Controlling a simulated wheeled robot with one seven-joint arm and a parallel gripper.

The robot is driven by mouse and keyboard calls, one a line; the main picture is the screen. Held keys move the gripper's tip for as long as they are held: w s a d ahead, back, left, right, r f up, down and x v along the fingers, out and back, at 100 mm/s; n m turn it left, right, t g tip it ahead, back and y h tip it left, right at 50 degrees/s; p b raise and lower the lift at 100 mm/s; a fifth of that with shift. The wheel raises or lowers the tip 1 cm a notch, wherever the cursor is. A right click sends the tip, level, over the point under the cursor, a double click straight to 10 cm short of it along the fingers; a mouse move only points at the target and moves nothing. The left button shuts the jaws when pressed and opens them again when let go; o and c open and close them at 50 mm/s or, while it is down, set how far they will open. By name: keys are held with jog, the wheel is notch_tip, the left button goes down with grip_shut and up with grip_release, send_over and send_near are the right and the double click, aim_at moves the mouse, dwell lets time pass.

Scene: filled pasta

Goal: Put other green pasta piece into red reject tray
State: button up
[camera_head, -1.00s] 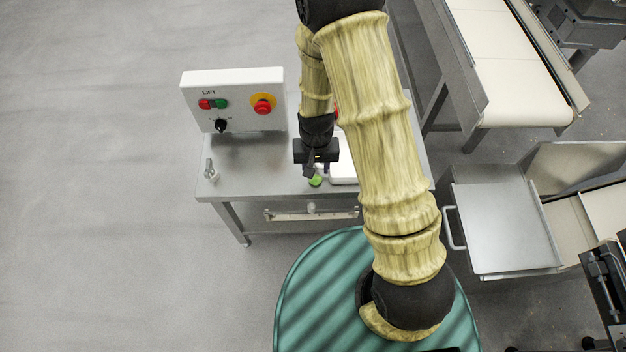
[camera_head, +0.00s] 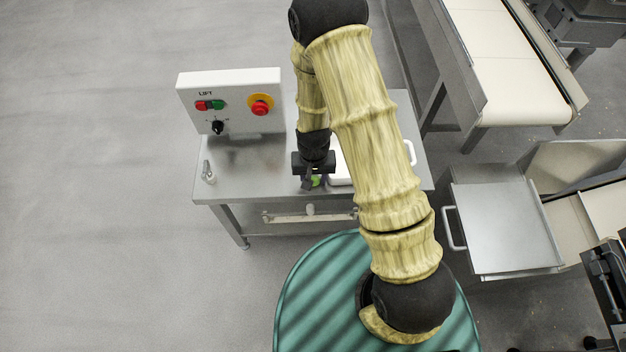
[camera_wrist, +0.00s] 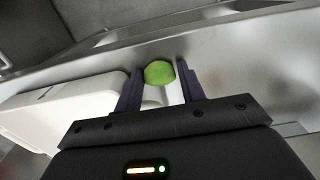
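A small green pasta piece (camera_wrist: 159,72) lies between the two dark fingertips of my gripper (camera_wrist: 160,78) in the wrist view. The fingers stand apart, one on each side of it, with little gap; I see no clear grip. In the head view the piece (camera_head: 316,181) shows beside the fingers of my gripper (camera_head: 310,182), low over the front of the steel table (camera_head: 245,182). I cannot make out the red reject tray in either current view; my arm hides part of the table.
A white tray (camera_wrist: 65,110) is close to the left of my fingers in the wrist view. A control box (camera_head: 230,102) with buttons stands at the table's back left. A small metal object (camera_head: 208,174) is at the left edge. The table between is clear.

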aim_at(314, 179)
jog(key=c, duration=0.6)
jog(key=shift+c, duration=0.5)
notch_tip(314, 179, up, 10)
jog(key=p, duration=0.2)
dwell(0.4)
